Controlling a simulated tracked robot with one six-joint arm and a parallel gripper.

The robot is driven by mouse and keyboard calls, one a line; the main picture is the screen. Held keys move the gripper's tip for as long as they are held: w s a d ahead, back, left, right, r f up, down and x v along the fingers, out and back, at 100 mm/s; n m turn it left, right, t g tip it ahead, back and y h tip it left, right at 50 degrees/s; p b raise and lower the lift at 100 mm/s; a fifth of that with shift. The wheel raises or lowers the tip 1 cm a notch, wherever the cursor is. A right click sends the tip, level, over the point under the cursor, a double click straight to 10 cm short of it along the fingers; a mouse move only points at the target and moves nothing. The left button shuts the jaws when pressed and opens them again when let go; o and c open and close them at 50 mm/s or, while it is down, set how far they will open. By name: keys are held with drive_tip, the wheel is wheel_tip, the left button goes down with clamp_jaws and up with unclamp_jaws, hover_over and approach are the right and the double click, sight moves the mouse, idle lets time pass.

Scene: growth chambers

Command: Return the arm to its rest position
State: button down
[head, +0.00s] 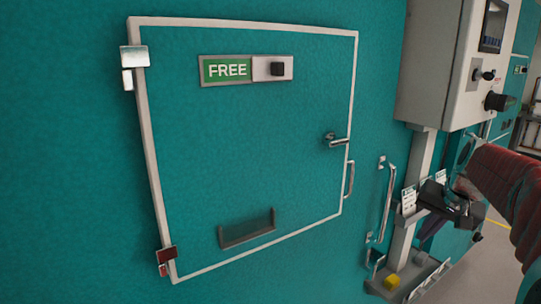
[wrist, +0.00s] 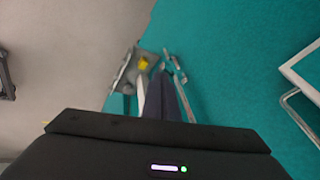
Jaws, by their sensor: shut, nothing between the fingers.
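My arm, in a red ribbed sleeve, enters the head view from the right edge. My gripper (head: 456,202) is the dark shape at its end, in front of the grey post under the control box. It is shut with nothing held; its fingertips are hard to make out against the clutter. In the wrist view its black housing (wrist: 160,140) fills the bottom, with a small white light and a green light.
A closed teal chamber door (head: 250,130) has a FREE sign (head: 228,70) and a lever handle (head: 337,140). A control box (head: 455,60) hangs right. A yellow block (head: 391,281) sits on a low tray (head: 428,283). Dark cloth (wrist: 163,97) shows in the wrist view. Grey floor lies right.

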drive_tip(key=s+a+f+n, duration=0.3)
drive_tip(key=s+a, duration=0.8)
drive_tip(key=s, duration=0.1)
drive_tip(key=s+a+f+n, duration=0.3)
drive_tip(key=s+a+n, duration=0.1)
drive_tip(key=s+a, duration=0.7)
drive_tip(key=shift+s+a+f+t, duration=0.3)
drive_tip(key=shift+s+f, duration=0.05)
drive_tip(key=shift+s, duration=0.55)
drive_tip(key=c, duration=2.5)
unclamp_jaws()
drive_tip(key=shift+c, duration=0.2)
